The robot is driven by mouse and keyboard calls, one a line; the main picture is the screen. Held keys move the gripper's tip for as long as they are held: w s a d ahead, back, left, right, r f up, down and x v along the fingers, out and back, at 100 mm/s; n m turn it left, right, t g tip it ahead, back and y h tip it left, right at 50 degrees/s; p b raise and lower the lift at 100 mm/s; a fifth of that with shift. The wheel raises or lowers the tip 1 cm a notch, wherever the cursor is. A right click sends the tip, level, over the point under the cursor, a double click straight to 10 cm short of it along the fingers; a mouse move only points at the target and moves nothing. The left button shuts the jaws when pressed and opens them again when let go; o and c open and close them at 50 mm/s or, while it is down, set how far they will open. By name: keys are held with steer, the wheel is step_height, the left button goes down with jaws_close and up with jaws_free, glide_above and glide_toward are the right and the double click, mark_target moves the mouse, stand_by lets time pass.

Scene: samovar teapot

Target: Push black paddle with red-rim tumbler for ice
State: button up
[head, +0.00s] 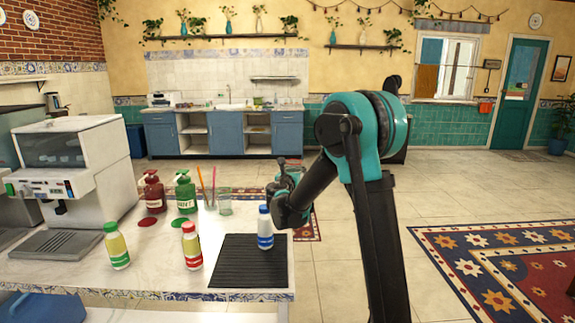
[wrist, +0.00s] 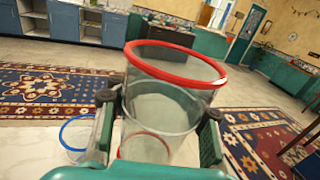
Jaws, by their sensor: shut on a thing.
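The clear red-rim tumbler (wrist: 165,105) fills the middle of the wrist view, between the two fingers of my gripper (wrist: 158,112), which are shut on its sides. It looks empty, and a second red ring shows low on it. In the head view my gripper (head: 284,190) is past the counter's right end, behind the blue-capped bottle. The tumbler is hard to make out there. The white machine (head: 75,175) stands at the left, far from my gripper. A small dark part (head: 61,207) under its front panel may be the black paddle; I cannot tell for sure.
A blue-rimmed glass (wrist: 78,135) shows beside my gripper in the wrist view.

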steer(key=d+f+n+y, duration=0.3)
steer(key=d+f+y, duration=0.2)
steer(key=d+f, duration=0.6)
steer(key=d, duration=0.3)
steer(key=shift+s+d+f+t, duration=0.2)
steer(key=shift+s+f+t, duration=0.1)
steer(key=shift+s, duration=0.05)
